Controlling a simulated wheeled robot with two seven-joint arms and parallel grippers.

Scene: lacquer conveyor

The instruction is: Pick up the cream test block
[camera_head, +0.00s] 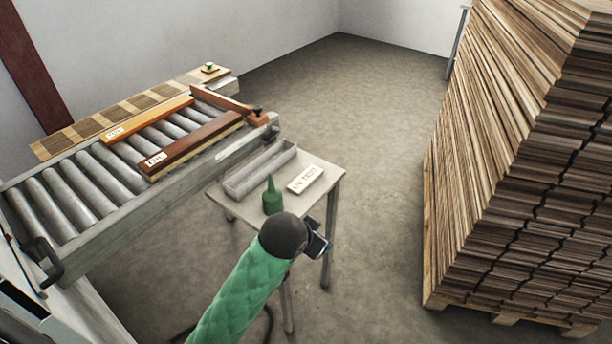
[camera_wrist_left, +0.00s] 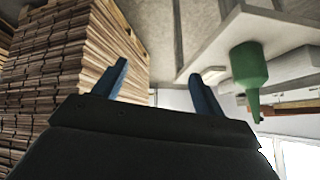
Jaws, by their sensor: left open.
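The cream test block (camera_head: 305,179), pale with dark lettering, lies flat on the small side table (camera_head: 326,176), near its right end. My left gripper (camera_head: 318,240) is in front of and below the block in the head view, by the table's front edge, and apart from the block. Its two blue fingers stand apart with nothing between them in the left wrist view (camera_wrist_left: 158,72). A small pale patch behind one finger there may be the block; I cannot tell. My right gripper is not in view.
A green bottle (camera_head: 272,197) stands on the table close to my left wrist; it also shows in the wrist view (camera_wrist_left: 248,75). A grey tray (camera_head: 262,174) lies behind it. A roller conveyor (camera_head: 100,175) carries wooden strips. A wood stack (camera_head: 520,170) stands right; floor between is clear.

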